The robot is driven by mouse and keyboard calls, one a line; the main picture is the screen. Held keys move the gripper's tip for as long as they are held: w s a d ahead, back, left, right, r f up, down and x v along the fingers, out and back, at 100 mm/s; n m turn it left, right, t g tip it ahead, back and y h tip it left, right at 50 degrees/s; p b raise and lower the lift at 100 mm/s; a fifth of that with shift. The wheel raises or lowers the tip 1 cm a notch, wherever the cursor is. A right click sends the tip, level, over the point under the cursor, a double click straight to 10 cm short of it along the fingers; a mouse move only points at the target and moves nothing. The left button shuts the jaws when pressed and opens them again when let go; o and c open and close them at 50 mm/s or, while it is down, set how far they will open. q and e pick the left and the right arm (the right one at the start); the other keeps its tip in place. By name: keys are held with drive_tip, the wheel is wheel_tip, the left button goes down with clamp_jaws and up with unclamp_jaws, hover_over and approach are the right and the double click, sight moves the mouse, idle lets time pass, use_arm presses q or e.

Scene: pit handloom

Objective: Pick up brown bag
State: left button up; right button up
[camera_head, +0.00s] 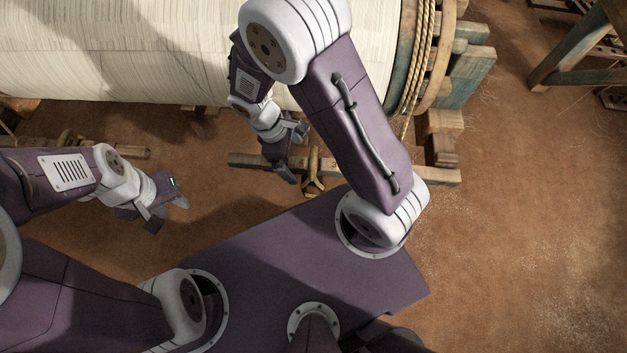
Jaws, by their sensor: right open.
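I cannot make out a brown bag in the head view. My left gripper (168,211) is at the left, above the bare brown floor. Its fingers look apart, with nothing seen between them. My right gripper (293,153) is near the middle, in front of the cloth roll and by a low wooden beam. It is open and I see nothing held in it. My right arm hides part of the cloth roll and the floor behind it.
A large roll of pale cloth (130,50) spans the top left. Coiled rope (424,50) and a toothed wooden wheel (470,70) are at its right end. The low wooden beam (435,176) carries a curved brown piece (313,172). A wooden frame (575,55) stands top right. The floor (530,230) at right is clear.

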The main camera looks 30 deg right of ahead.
sight(311, 156)
drive_tip(key=s+d, duration=0.1)
drive_tip(key=s+d+b, duration=0.1)
drive_tip(key=d, duration=0.1)
drive_tip(key=s+d+f, duration=0.1)
drive_tip(key=shift+d+b, duration=0.25)
drive_tip(key=shift+b, duration=0.1)
drive_tip(key=shift+f, duration=0.15)
drive_tip(key=shift+w, duration=0.1)
drive_tip(key=c, duration=1.8)
